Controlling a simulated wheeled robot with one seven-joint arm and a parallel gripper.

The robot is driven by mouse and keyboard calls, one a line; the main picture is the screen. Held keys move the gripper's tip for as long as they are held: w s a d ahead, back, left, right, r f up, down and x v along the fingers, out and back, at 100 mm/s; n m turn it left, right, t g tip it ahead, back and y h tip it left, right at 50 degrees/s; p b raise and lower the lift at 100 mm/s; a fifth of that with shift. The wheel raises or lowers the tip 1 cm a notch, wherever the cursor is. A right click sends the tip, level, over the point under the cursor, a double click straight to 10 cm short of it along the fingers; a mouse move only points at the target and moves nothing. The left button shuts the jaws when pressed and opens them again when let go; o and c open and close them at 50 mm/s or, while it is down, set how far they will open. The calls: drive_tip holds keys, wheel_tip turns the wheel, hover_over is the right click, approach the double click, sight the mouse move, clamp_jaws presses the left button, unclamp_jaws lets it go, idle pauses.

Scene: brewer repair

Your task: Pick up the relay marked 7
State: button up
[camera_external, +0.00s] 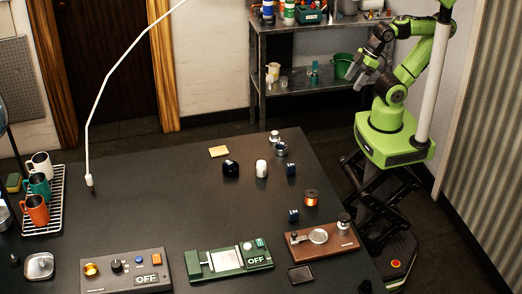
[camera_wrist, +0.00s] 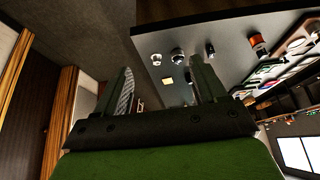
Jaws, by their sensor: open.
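Two small dark-blue blocks that look like relays stand on the black table (camera_external: 170,210). One relay (camera_external: 291,169) is near the far right part, and the other relay (camera_external: 293,215) is nearer the front, left of a copper wire spool (camera_external: 311,197). Their markings are too small to read, so I cannot tell which is marked 7. My gripper (camera_external: 364,74) is raised beyond the table's far right corner, well apart from both relays. In the wrist view my gripper (camera_wrist: 161,66) is open with nothing between its fingers. The table shows tilted beyond it.
A black round object (camera_external: 230,168), a white cylinder (camera_external: 261,168) and metal parts (camera_external: 280,149) stand near the relays. A grey panel (camera_external: 125,271), a green device (camera_external: 228,260) and a brown base (camera_external: 322,241) line the front. A shelf (camera_external: 318,88) stands behind. The table's middle is clear.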

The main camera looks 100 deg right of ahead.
drive_tip(key=shift+c, duration=0.2)
drive_tip(key=c, duration=0.3)
drive_tip(key=m+t+b, duration=0.8)
drive_tip(key=m+b, duration=0.5)
drive_tip(key=m, duration=2.2)
approach(291, 167)
drive_tip(key=shift+w+d+f, duration=0.75)
drive_tip(key=shift+w+d, duration=0.15)
drive_tip(key=shift+m, duration=0.3)
drive_tip(key=x, duration=0.2)
drive_tip(key=b+x, duration=0.1)
drive_tip(key=x, duration=0.2)
drive_tip(key=b+x, duration=0.1)
drive_tip(key=x, duration=0.2)
drive_tip(key=shift+a+f, duration=0.15)
drive_tip(key=shift+a, duration=0.2)
